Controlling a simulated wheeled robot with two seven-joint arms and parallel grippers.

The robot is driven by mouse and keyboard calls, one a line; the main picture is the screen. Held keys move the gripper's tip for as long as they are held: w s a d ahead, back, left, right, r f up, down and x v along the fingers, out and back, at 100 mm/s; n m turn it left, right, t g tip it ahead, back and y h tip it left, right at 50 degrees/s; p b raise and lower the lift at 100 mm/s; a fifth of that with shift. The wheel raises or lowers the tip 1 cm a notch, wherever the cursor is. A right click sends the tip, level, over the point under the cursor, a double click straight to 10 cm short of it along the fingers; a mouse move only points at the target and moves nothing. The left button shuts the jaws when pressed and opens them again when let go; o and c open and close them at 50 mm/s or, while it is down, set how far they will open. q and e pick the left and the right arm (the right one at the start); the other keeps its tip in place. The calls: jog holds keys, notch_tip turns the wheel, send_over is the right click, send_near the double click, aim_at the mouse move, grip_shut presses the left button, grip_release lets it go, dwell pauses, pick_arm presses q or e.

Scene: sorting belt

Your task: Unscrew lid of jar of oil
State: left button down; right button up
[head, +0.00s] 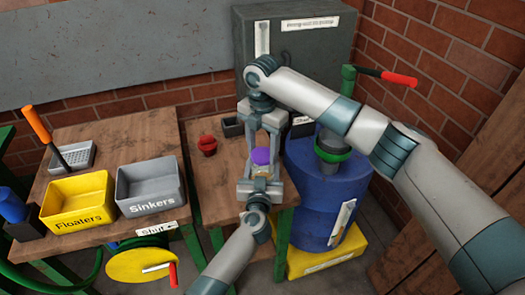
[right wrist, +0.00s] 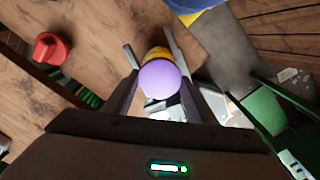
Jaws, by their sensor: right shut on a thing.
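The jar of oil shows as a small yellow-orange body (head: 261,170) under a round purple lid (head: 261,156), above the middle wooden table. In the right wrist view the purple lid (right wrist: 160,79) hides most of the jar, with a yellow edge (right wrist: 157,52) showing. My right gripper (head: 261,150) comes from above, with its two fingers shut on the lid's sides. My left gripper (head: 261,180) comes from below, at the jar's body. Its hold on the jar is partly hidden.
A blue drum (head: 310,195) stands close on the right, and a dark cabinet (head: 310,65) behind. The yellow Floaters bin (head: 77,202) and grey Sinkers bin (head: 152,185) are at left.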

aim_at(262, 154)
jog(key=shift+r, duration=0.45)
jog(key=shift+r, duration=1.95)
pick_arm(q)
jog(key=c, duration=0.6)
grip_release()
jog(key=shift+s, duration=0.15)
jog(key=s, duration=0.4)
jog(key=s+p, duration=0.1)
jog(key=s, duration=0.2)
jog(key=s+a, duration=0.1)
jog(key=s, duration=0.3)
jog(key=shift+s, duration=0.35)
pick_arm(e)
jog(key=shift+r, duration=0.65)
